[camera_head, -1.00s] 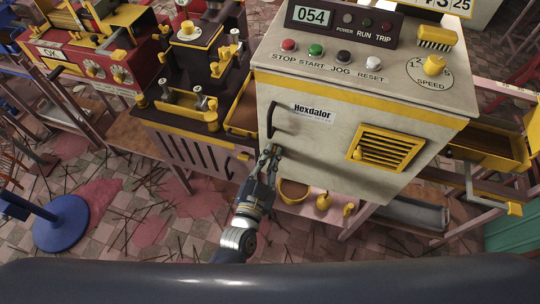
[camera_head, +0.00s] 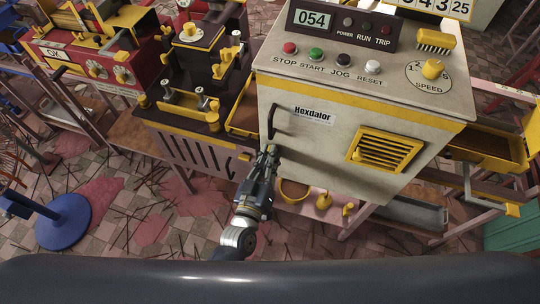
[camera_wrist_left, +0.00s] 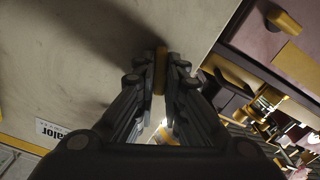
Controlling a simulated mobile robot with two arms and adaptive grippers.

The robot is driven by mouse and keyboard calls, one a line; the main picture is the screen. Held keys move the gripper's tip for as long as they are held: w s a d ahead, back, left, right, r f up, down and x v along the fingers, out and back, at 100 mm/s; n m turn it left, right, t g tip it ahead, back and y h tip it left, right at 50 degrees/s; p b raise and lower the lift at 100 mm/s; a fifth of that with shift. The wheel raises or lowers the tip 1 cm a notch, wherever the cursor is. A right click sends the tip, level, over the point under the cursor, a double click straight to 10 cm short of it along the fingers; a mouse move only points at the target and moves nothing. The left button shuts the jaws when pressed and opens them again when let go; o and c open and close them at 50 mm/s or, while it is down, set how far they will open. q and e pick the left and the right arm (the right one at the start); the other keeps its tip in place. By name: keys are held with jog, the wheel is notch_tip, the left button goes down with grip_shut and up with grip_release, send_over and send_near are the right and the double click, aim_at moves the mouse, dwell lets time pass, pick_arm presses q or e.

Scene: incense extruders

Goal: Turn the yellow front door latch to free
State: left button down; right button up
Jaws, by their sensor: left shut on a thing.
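The beige Hexdalor machine (camera_head: 335,155) stands at the centre right with its front door facing me. In the left wrist view the yellow latch (camera_wrist_left: 160,72) is a narrow upright bar at the door's edge region. My left gripper (camera_head: 268,153) is at the lower left of the door, below the dark door handle (camera_head: 272,121). In the wrist view its two fingers (camera_wrist_left: 160,82) are shut on the latch, one on each side. In the head view the fingers hide the latch. My right gripper is not in view.
A yellow louvred vent (camera_head: 385,149) is on the door's right part. A dark machine with yellow trim (camera_head: 185,128) stands close on the left. A pink shelf with yellow items (camera_head: 323,201) lies below the door. A blue round base (camera_head: 62,224) stands on the floor.

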pick_arm(q)
jog(key=n, duration=0.5)
dwell(0.5)
jog(key=c, duration=1.7)
grip_release()
jog(key=shift+f, duration=0.1)
jog(key=v, duration=1.2)
